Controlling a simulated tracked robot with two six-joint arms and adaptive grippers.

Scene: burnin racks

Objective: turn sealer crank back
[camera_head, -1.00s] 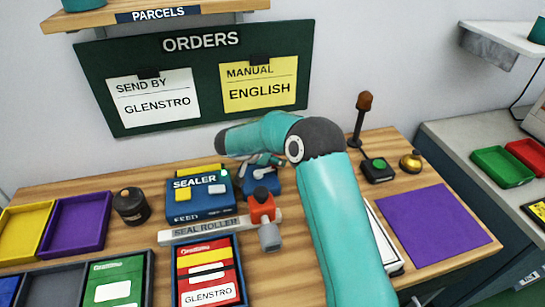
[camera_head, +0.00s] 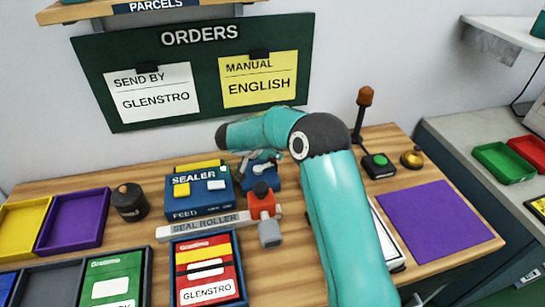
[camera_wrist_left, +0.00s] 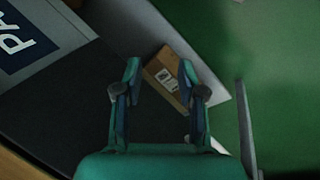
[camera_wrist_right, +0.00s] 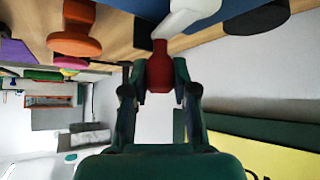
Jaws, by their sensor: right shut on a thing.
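The blue sealer (camera_head: 198,209) stands on the wooden bench in the head view, with the grey seal roller bar (camera_head: 203,227) in front of it. My right gripper (camera_head: 259,160) is just behind and right of the sealer, above a blue block (camera_head: 262,178). In the right wrist view my right gripper (camera_wrist_right: 160,82) is shut on the dark red crank handle (camera_wrist_right: 160,66), which joins a pale crank arm (camera_wrist_right: 190,14). The head view does not show this handle clearly. My left gripper (camera_wrist_left: 160,75) shows only in its wrist view, open and empty, with a brown parcel (camera_wrist_left: 167,80) beyond it.
A red and grey clamp-like part (camera_head: 262,207) sits at the roller's right end. A black pot (camera_head: 130,202) is left of the sealer. A beacon (camera_head: 363,112), green button box (camera_head: 379,165) and brass bell (camera_head: 412,158) stand right of my arm. The purple mat (camera_head: 438,222) is clear.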

